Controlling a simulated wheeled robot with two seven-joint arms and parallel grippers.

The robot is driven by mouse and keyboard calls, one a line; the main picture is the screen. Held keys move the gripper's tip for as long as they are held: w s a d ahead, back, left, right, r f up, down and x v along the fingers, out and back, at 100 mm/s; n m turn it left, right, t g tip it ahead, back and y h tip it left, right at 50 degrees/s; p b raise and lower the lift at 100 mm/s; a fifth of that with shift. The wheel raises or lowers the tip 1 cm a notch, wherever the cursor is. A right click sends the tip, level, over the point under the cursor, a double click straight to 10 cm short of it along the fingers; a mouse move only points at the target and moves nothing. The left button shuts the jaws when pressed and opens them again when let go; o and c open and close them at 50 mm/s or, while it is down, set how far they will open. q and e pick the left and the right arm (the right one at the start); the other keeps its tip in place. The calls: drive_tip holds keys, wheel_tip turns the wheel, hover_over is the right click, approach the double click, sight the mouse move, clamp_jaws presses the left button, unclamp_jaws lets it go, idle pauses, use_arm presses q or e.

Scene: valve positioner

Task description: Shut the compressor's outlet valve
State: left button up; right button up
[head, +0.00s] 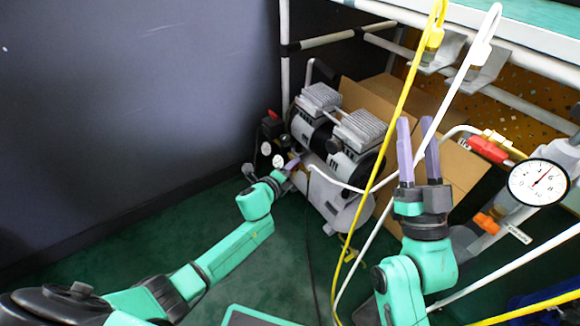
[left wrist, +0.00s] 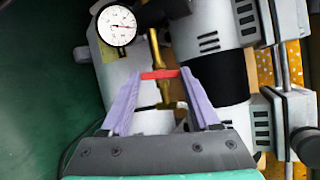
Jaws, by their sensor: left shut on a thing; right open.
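The compressor (head: 347,188) stands on the floor in the middle of the head view, with grey ribbed heads and a silver tank. In the left wrist view, a small red valve handle (left wrist: 163,74) sits on a brass fitting (left wrist: 162,92) beside a white-faced gauge (left wrist: 117,26). The handle lies crosswise to the fitting. My left gripper (head: 295,163) reaches the compressor's left end. Its purple fingertips, seen in the left wrist view (left wrist: 158,76), are at the two ends of the handle, shut on it. My right gripper (head: 418,125) is open and empty, pointing up.
A large dial gauge (head: 538,187), a red-handled fitting (head: 489,150) and an orange handle (head: 487,223) are at the right. Yellow (head: 404,95) and white hoses hang before the compressor. Cardboard (head: 436,161) stands behind it. The dark green floor (head: 130,246) is clear at left.

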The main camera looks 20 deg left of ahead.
use_arm(q)
drive_tip(key=shift+a+r+n+g+y+p, duration=0.1)
drive_tip(key=shift+n+g+y+p, duration=0.25)
drive_tip(key=shift+n+p, duration=0.75)
use_arm(e)
drive_tip(key=s+a+f+g+h, duration=0.1)
drive_tip(key=s+f+g, duration=0.1)
drive_tip(key=f, duration=0.7)
drive_tip(key=s+a+f+m+g, duration=0.1)
drive_tip(key=f+g, duration=0.3)
drive_tip(key=f, duration=0.5)
drive_tip(key=s+a+f+g+h, duration=0.1)
drive_tip(key=s+f+g, duration=0.1)
drive_tip(key=f, duration=0.8)
drive_tip(key=shift+s+m+g+h, duration=0.3)
drive_tip(key=shift+s+m+g, duration=0.1)
drive_tip(key=shift+g, duration=0.2)
use_arm(q)
drive_tip(key=o, duration=1.4)
drive_tip(key=shift+c, duration=0.2)
use_arm(e)
drive_tip(key=shift+r, duration=0.1)
